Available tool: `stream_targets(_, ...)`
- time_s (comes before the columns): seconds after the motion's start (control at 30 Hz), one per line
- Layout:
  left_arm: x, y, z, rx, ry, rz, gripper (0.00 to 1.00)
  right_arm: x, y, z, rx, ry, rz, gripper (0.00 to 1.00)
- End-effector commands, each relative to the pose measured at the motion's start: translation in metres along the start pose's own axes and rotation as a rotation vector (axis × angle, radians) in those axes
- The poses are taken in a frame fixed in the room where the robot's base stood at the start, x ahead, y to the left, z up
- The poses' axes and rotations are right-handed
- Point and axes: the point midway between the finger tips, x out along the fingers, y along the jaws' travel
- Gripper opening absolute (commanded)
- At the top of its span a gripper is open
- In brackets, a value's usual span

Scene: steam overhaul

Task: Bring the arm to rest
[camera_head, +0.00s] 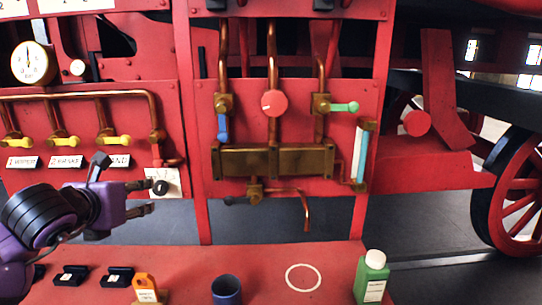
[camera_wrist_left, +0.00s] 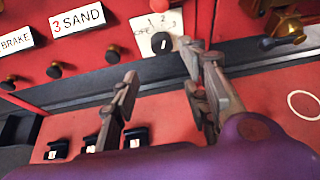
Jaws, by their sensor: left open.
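My left gripper (camera_head: 149,197) is at the left of the head view, on a purple and dark grey arm that comes in from the left. Its two fingers are apart and nothing is between them. In the left wrist view the gripper (camera_wrist_left: 158,62) also shows open and empty. The fingers point toward a white plate (camera_head: 168,180) with a black knob (camera_head: 159,187) on the red panel. The knob also shows beyond the fingertips in the left wrist view (camera_wrist_left: 161,43). I cannot tell how far the fingertips are from it. My right gripper is not in view.
The red panel carries yellow-handled valves (camera_head: 64,141), a brass manifold (camera_head: 273,161) and a gauge (camera_head: 33,63). A white ring (camera_head: 303,265) marks bare shelf.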

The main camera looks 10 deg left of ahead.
Motion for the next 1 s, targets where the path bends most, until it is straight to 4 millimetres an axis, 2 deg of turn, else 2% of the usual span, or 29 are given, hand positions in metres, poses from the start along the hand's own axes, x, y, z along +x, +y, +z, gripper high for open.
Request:
stream_targets(0.07, 0.003, -0.008, -0.016, -0.014, 0.035, -0.040, 0.42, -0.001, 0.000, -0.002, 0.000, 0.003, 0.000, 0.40)
stream_targets(0.13, 0.006, -0.024, -0.041, -0.043, 0.088, -0.115, 0.42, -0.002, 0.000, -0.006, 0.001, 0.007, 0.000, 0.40)
stream_targets(0.27, 0.001, -0.074, -0.111, -0.183, 0.234, -0.350, 0.42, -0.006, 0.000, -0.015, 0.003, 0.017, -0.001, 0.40)
stream_targets(0.3, -0.006, -0.093, -0.134, -0.261, 0.280, -0.440, 0.42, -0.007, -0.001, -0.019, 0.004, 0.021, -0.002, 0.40)
stream_targets(0.4, -0.034, -0.137, -0.176, -0.520, 0.364, -0.648, 0.42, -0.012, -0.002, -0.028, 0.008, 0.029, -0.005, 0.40)
stream_targets(0.5, -0.060, -0.161, -0.196, -0.837, 0.393, -0.784, 0.42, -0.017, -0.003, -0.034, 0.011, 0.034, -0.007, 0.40)
stream_targets(0.57, -0.071, -0.164, -0.203, -1.048, 0.388, -0.824, 0.42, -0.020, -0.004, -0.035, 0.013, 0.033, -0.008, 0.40)
stream_targets(0.63, -0.078, -0.158, -0.213, -1.310, 0.364, -0.826, 0.42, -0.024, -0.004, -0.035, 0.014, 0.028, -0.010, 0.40)
stream_targets(0.77, -0.082, -0.128, -0.251, -1.801, 0.289, -0.696, 0.42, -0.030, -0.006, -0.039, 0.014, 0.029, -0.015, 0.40)
stream_targets(0.87, -0.087, -0.101, -0.309, -2.161, 0.229, -0.477, 0.42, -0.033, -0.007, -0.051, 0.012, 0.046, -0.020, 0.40)
stream_targets(0.9, -0.092, -0.093, -0.339, -2.293, 0.209, -0.365, 0.42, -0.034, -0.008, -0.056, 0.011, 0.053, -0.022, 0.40)
stream_targets(0.97, -0.102, -0.088, -0.383, -2.458, 0.192, -0.194, 0.42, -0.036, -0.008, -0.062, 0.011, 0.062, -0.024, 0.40)
stream_targets(1.0, -0.111, -0.087, -0.411, -2.550, 0.187, -0.082, 0.42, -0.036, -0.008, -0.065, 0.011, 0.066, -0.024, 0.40)
